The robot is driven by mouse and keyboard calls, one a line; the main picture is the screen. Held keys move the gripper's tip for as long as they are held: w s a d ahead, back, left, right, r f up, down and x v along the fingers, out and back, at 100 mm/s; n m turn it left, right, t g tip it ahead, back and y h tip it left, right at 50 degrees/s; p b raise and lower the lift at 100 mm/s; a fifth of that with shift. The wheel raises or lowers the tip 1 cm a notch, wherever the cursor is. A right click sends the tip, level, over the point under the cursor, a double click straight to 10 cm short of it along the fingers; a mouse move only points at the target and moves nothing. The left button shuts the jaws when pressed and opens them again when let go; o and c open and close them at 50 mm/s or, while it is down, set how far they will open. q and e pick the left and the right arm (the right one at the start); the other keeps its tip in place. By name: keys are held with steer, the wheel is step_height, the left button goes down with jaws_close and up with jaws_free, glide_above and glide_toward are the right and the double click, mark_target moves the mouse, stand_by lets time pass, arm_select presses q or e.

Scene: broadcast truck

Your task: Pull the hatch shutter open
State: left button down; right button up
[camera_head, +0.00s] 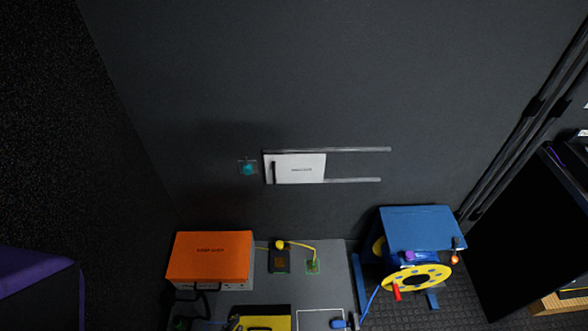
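The hatch shutter (300,178) is a white panel with a small dark label, set on the dark grey wall. A dark upright handle (273,172) is on its left part. The shutter sits at the left end of two horizontal grey rails, an upper rail (355,150) and a lower rail (353,180). The rails run on bare to the right of the panel. What lies behind the panel is hidden. Neither of my grippers shows in the head view.
A teal knob (248,169) is on the wall left of the shutter. Below stand an orange-lidded case (209,256), a grey bench top (330,275) with a yellow-cabled device (280,260), and a blue cable reel (420,228). The wall around the rails is clear.

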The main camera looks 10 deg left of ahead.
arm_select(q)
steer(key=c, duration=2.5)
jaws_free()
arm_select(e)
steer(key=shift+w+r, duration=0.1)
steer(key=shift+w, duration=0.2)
